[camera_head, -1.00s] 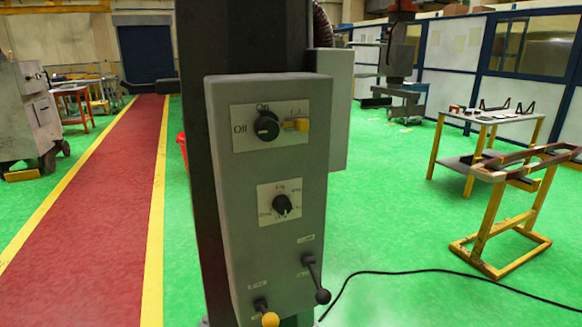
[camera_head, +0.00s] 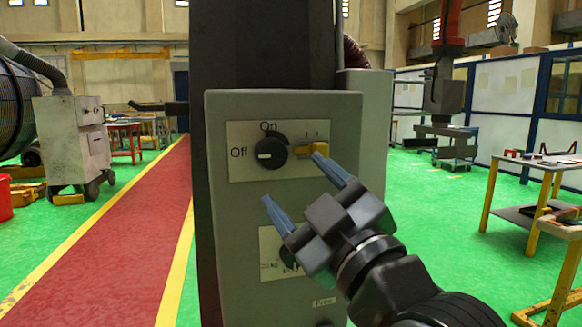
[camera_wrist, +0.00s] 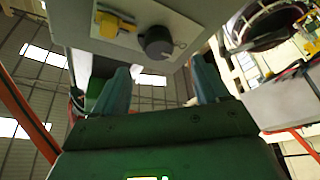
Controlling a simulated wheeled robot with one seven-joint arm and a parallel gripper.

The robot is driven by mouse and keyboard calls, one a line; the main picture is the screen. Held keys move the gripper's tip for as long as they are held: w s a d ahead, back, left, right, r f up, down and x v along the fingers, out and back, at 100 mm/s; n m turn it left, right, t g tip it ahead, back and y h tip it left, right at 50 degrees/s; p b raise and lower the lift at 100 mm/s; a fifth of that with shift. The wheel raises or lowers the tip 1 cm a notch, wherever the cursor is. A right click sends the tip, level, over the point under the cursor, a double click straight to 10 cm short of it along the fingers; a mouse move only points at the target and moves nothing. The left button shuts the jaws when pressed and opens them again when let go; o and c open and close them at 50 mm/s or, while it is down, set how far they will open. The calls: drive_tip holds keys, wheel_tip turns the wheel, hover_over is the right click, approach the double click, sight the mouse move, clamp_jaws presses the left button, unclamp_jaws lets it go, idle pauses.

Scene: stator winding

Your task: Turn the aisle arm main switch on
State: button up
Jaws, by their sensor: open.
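The main switch is a round black knob (camera_head: 270,153) on a light plate marked Off and On, high on the grey control box (camera_head: 232,215). Its pale mark points left, toward Off. The knob also shows in the wrist view (camera_wrist: 157,42), with a yellow latch (camera_wrist: 116,24) beside it. My gripper (camera_head: 294,177) is open and empty. In the head view its blue fingertips show just below and to the right of the knob. In the wrist view the knob shows above the gap between the fingers (camera_wrist: 161,68); I see no contact.
The yellow latch (camera_head: 311,149) sits right of the knob, and one fingertip overlaps it in the head view. A lower dial plate (camera_head: 270,252) is partly hidden by my gripper. A dark column (camera_head: 262,45) stands behind the box. The red aisle (camera_head: 125,235) is clear.

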sight(274, 157)
drive_tip(key=p+x, duration=0.1)
drive_tip(key=x, duration=0.7)
drive_tip(key=shift+r, duration=0.1)
drive_tip(key=shift+s, duration=0.1)
drive_tip(key=shift+c, duration=0.3)
drive_tip(key=c, duration=1)
